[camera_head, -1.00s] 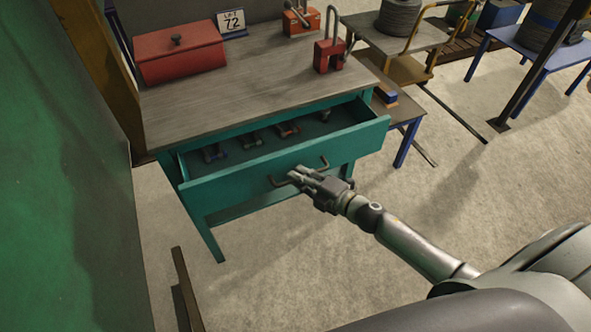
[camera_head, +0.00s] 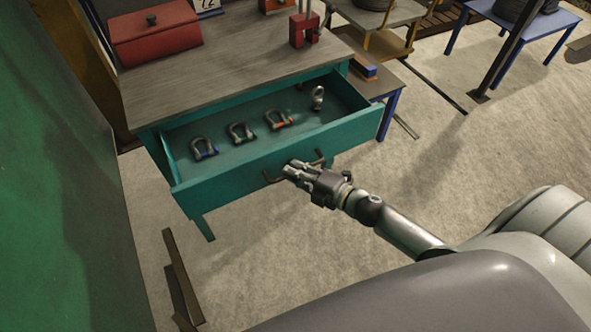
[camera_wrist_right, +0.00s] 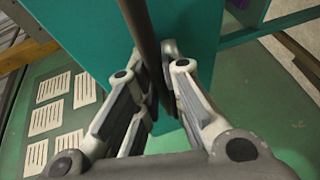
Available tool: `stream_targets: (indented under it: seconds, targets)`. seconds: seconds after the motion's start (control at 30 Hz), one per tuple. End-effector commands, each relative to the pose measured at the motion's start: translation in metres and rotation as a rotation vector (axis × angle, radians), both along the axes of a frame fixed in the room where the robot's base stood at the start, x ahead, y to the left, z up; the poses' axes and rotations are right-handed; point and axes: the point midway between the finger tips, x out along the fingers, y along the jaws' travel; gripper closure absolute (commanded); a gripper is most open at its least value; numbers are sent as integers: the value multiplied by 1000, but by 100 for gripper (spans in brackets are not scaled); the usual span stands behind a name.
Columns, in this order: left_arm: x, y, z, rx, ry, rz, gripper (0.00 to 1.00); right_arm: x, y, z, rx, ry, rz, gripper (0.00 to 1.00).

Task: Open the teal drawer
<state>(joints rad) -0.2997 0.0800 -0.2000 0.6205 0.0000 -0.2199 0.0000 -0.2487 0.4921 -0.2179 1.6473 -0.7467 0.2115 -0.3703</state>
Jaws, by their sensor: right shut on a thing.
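The teal drawer (camera_head: 335,140) stands well out from under the wooden-topped workbench (camera_head: 230,60). Several shackles lie in a row inside it. A dark bar handle (camera_head: 318,158) runs across its front. My right gripper (camera_head: 290,168) is shut on the handle near its middle. In the right wrist view, the fingers of the right gripper (camera_wrist_right: 158,80) close around the dark handle bar (camera_wrist_right: 137,25), with the teal drawer front (camera_wrist_right: 190,40) behind it. My left gripper is not in view.
A red box (camera_head: 155,38) and a red block with a shackle (camera_head: 305,28) stand on the benchtop. A green panel (camera_head: 50,200) rises at the left. A low blue-legged table (camera_head: 380,85) is right of the bench.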

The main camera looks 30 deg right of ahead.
Motion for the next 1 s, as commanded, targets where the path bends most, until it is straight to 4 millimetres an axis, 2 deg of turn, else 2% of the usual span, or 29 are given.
stream_targets:
  seconds: [0.17,0.2,0.23,0.63,0.77,1.0]
  targets:
    - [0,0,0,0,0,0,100,0,-1,0,-1,1,-2,100]
    - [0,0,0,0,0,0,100,0,-1,0,-1,1,-2,85]
    - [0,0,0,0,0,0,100,0,-1,0,-1,1,-2,82]
    - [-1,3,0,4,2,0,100,-3,-2,0,0,1,-1,81]
    - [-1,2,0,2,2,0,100,-16,-8,2,-1,3,-2,81]
    - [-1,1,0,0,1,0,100,-55,-26,10,1,5,-2,81]
